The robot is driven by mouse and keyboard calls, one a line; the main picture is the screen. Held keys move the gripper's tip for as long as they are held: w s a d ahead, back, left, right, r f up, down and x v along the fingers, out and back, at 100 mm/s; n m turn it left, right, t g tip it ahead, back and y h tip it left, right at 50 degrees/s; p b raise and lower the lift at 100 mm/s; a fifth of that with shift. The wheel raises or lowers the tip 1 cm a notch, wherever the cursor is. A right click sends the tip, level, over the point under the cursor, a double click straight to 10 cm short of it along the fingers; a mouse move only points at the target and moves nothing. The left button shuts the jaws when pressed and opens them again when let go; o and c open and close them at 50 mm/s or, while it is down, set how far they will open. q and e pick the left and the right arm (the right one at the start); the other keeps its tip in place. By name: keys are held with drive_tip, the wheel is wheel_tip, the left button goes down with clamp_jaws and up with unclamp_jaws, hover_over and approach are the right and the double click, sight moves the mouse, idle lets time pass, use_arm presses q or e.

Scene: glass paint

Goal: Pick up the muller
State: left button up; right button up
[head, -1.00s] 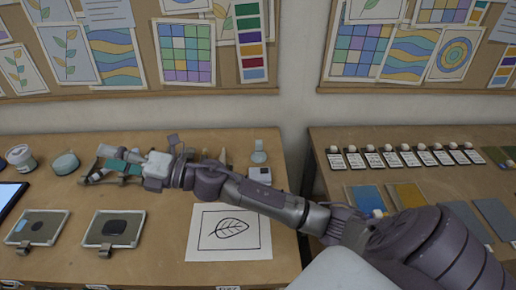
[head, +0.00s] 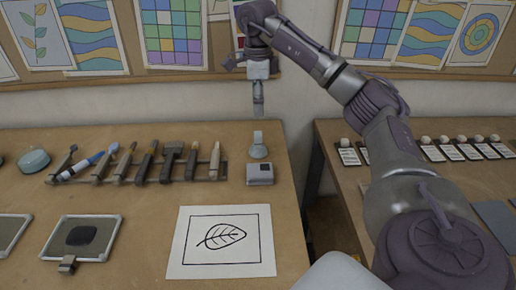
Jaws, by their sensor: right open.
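The muller (head: 258,147) is a small pale grey-green piece standing upright at the back right of the left table, just behind a small grey block. My right gripper (head: 258,108) hangs above it, pointing down, with a visible gap between the fingertips and the muller's top. It is open and holds nothing; its fingers show edge-on and overlap. My left gripper is not in view.
A rack (head: 208,176) of brushes and tools lies left of the muller. The grey block (head: 260,174) stands close in front. A leaf drawing (head: 222,241) and a framed slab (head: 82,238) lie nearer. A gap separates the right table (head: 345,180).

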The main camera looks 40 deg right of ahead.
sight(258, 133)
wheel_tip(258, 133, down, 12)
drive_tip(key=shift+f+p, duration=0.1)
drive_tip(key=shift+p, duration=0.55)
clamp_jaws()
